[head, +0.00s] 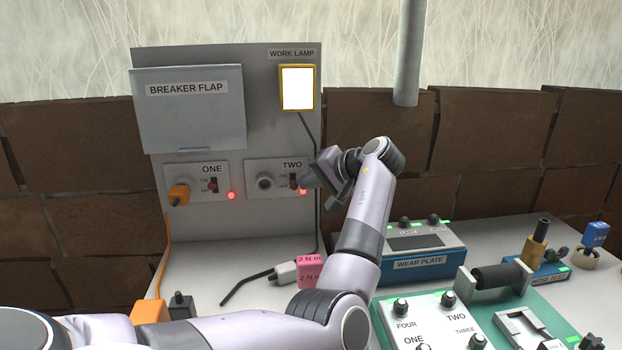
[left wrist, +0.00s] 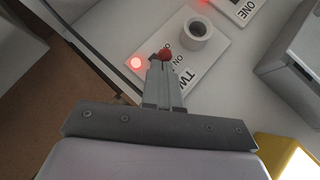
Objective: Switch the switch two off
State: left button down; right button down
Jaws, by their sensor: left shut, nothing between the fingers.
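The switch two plate (head: 277,178) is on the grey upright panel, with an empty round socket (head: 264,181) at its left. Its small red-tipped switch (left wrist: 165,54) shows in the left wrist view; its ON or OFF position is hard to tell. A red indicator light (head: 303,191) glows beside it and also shows in the left wrist view (left wrist: 136,62). My left gripper (head: 308,178) is shut and empty, its fingertips at the switch, partly covering it. Whether they touch it is unclear. My right gripper is out of view.
Switch one (head: 212,185) is to the left, with an orange plug (head: 179,194) and a lit red light. The breaker flap (head: 190,110) is above it. The work lamp (head: 297,88) shines white. A grey plug with a pink tag (head: 309,270) lies on the bench.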

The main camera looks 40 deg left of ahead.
pick_arm(q)
jog(key=shift+f, duration=0.1)
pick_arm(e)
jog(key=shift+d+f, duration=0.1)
pick_arm(q)
jog(key=y+b, duration=0.1)
jog(key=f+n+t+y+b, duration=0.1)
jog(key=b, duration=0.1)
jog(key=shift+s+d+f+n+y, duration=0.2)
jog(key=shift+n+y, duration=0.1)
jog(key=shift+y, duration=0.1)
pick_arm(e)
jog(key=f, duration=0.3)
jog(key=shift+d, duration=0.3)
pick_arm(q)
jog(key=shift+w, duration=0.1)
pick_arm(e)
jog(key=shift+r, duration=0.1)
